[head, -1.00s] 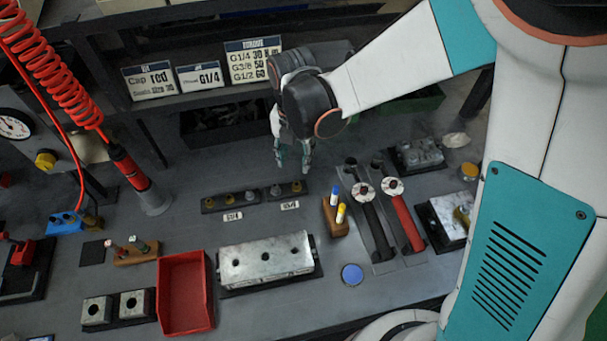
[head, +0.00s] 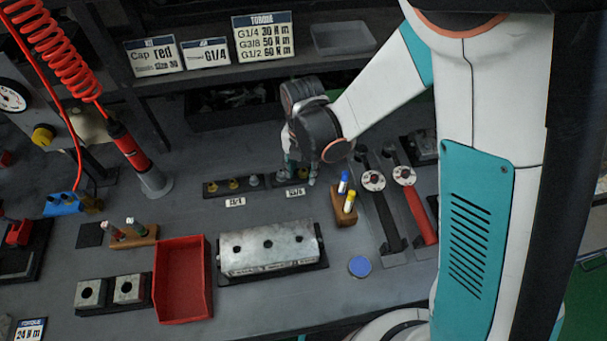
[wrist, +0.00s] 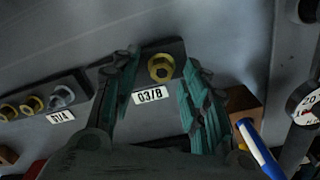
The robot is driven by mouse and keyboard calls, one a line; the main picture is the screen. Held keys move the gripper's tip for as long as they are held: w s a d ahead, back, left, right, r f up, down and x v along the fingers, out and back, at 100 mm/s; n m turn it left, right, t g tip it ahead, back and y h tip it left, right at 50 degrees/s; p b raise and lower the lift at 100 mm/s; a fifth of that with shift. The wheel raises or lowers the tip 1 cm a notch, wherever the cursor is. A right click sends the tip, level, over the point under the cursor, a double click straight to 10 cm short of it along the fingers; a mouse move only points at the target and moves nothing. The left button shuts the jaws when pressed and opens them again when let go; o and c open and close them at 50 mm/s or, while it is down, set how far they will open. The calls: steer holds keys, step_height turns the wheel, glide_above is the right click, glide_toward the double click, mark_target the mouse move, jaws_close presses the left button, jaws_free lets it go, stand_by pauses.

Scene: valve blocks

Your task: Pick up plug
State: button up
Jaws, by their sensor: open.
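Several plugs stand on two dark racks. The G1/4 rack (head: 222,193) carries two brass plugs (head: 233,184) and a grey plug (head: 253,180); these also show at the left of the wrist view (wrist: 62,97). The G3/8 rack (wrist: 178,50) shows one brass plug (wrist: 161,68) above its label. My gripper (head: 300,181) is low over the G3/8 rack. In the wrist view my gripper (wrist: 160,61) is open, its teal fingers apart, with the brass plug seen between them. I cannot tell whether either finger touches it. The rack's left part is hidden behind one finger.
A wooden pen holder (head: 345,211) stands close to the right of my gripper, with two torque wrenches (head: 416,213) beyond. A metal valve block (head: 268,249) and a red tray (head: 183,290) lie in front. Signs (head: 263,36) stand on the shelf behind.

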steer(key=shift+r, duration=0.1)
steer(key=shift+c, duration=0.3)
jaws_close()
steer(key=shift+r, duration=0.1)
